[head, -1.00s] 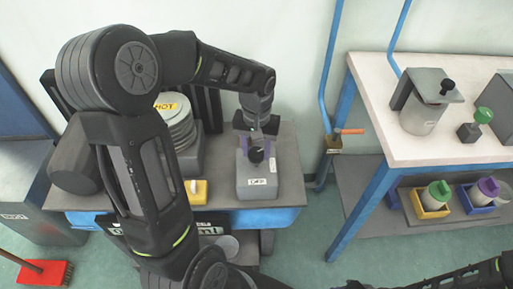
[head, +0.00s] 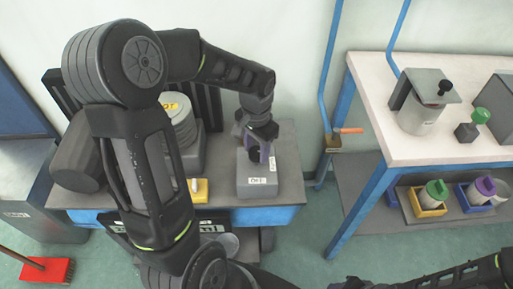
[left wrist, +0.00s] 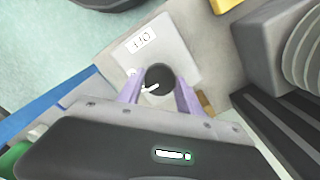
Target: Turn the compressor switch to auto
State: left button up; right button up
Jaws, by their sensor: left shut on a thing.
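The compressor switch is a dark round knob (left wrist: 159,75) with a white pointer mark, on a grey box (head: 257,187). The box also shows in the left wrist view (left wrist: 172,42). A white label reading OFF (left wrist: 141,40) is on the box, and a second pale label (head: 272,163) is at its right side. My left gripper (head: 258,152) reaches down over the box, turned at an angle. In the left wrist view its two purple fingers (left wrist: 158,92) are shut on the knob, one on each side. The pointer's exact heading is hard to tell. My right gripper is out of view.
The box stands on a grey-topped cart (head: 289,165), beside a yellow block (head: 198,191) and a ribbed cylinder (head: 183,125) with a yellow label. A pipe valve with an orange handle (head: 349,130) and a white-topped bench (head: 450,149) are to the right.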

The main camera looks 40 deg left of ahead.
aim_at(256, 151)
pick_arm(q)
jog(key=o, duration=1.4)
jog(key=shift+c, duration=0.2)
notch_tip(256, 151, up, 8)
jog(key=shift+f, duration=0.1)
